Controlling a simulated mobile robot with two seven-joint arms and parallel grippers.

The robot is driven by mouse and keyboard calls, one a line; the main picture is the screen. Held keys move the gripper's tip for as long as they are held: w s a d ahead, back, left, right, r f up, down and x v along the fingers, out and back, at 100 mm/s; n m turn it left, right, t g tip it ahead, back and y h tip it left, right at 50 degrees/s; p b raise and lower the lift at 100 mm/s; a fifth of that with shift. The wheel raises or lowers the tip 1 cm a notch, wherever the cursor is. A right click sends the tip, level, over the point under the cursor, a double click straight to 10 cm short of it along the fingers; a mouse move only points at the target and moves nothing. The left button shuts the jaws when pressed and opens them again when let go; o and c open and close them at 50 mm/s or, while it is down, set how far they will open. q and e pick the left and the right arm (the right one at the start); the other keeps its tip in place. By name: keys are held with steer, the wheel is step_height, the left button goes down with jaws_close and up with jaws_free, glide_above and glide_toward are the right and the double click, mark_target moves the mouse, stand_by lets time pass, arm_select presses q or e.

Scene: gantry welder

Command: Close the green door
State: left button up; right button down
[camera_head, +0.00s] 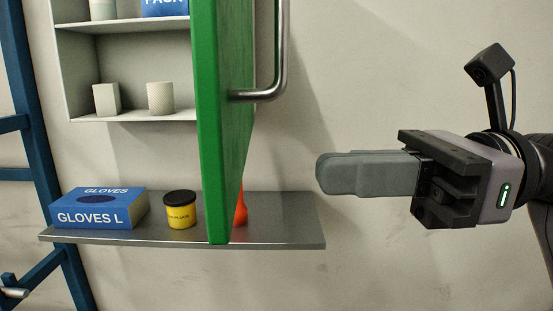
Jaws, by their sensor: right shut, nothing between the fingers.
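The green door (212,120) stands open, swung out from a white wall cabinet (85,60) and seen nearly edge-on. The cabinet's shelves show to the left of the door. A metal bar handle (281,50) is on the door's right face. My right gripper (322,173) is shut and empty, in front of the wall to the right of the door. Its fingers point left, apart from the door and below the handle. At the lower left edge, a small metallic part shows, but I cannot tell whether it belongs to my left gripper.
A grey shelf (285,232) below the cabinet holds a blue gloves box (98,208), a yellow jar with black lid (180,209) and an orange object (241,210) partly behind the door. A blue frame (36,130) stands at left. The wall around my right gripper is clear.

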mark_target(234, 176)
steer(key=a+p, duration=0.1)
steer(key=a, duration=0.5)
steer(key=shift+s, duration=0.1)
steer(key=shift+a, duration=0.2)
